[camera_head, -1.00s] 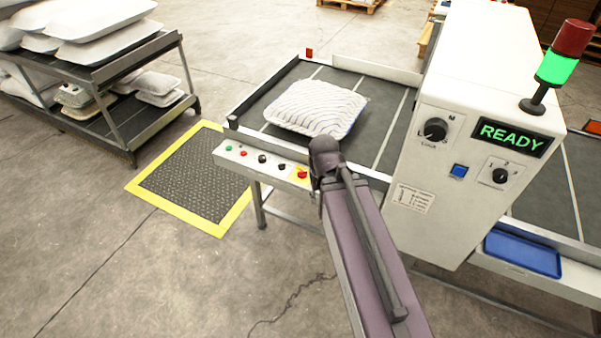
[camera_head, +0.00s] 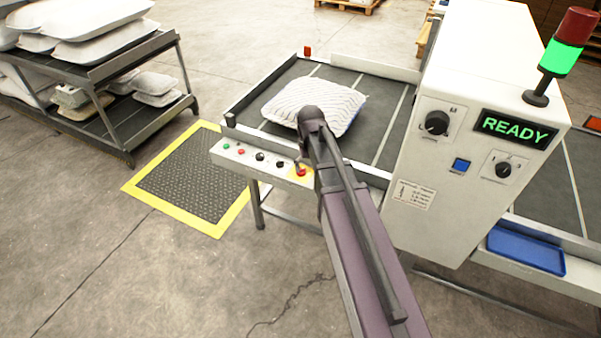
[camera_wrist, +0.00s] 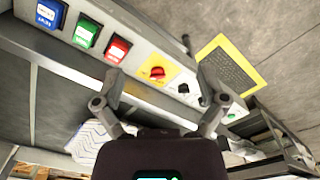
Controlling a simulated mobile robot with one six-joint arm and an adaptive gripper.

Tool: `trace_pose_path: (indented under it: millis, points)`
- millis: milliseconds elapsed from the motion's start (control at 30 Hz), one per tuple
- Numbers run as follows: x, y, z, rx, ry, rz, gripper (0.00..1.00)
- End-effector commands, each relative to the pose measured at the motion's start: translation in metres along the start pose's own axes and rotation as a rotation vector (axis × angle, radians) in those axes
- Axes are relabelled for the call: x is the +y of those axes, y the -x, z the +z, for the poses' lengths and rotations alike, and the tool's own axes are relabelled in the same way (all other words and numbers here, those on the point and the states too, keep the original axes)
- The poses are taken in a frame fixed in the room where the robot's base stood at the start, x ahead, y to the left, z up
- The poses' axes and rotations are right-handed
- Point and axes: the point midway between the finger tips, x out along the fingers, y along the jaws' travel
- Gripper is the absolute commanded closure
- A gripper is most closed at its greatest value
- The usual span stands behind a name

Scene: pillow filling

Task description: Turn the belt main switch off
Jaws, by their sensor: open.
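The belt main switch, as far as I can tell, is the red knob on a yellow plate (camera_head: 301,172) at the right end of the belt's control strip (camera_head: 240,157). It also shows in the wrist view (camera_wrist: 157,72), on the strip and between the two fingertips in the picture. My gripper (camera_wrist: 168,88) is open and empty, its fingers spread below the knob in the picture. I see no contact with the knob. In the head view my wrist is just above the knob, and the gripper is mostly hidden by my arm.
Green, red and black controls line the strip to the left. In the wrist view, blue (camera_wrist: 47,14), green (camera_wrist: 86,32) and red (camera_wrist: 117,50) labelled buttons sit close by. A pillow (camera_head: 318,100) lies on the belt behind my wrist. The white machine housing (camera_head: 430,215) stands right.

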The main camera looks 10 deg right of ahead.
Motion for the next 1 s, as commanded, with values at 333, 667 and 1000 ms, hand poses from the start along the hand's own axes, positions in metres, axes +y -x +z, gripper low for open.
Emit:
trace_pose_path:
  millis: [333, 667, 1000]
  points:
    - [0.011, -0.026, -0.119, 0.0, 0.049, 0.0, 0.09]
    - [0.014, -0.032, -0.156, 0.0, 0.071, -0.001, 0.09]
    - [0.014, -0.032, -0.156, 0.0, 0.071, -0.001, 0.09]
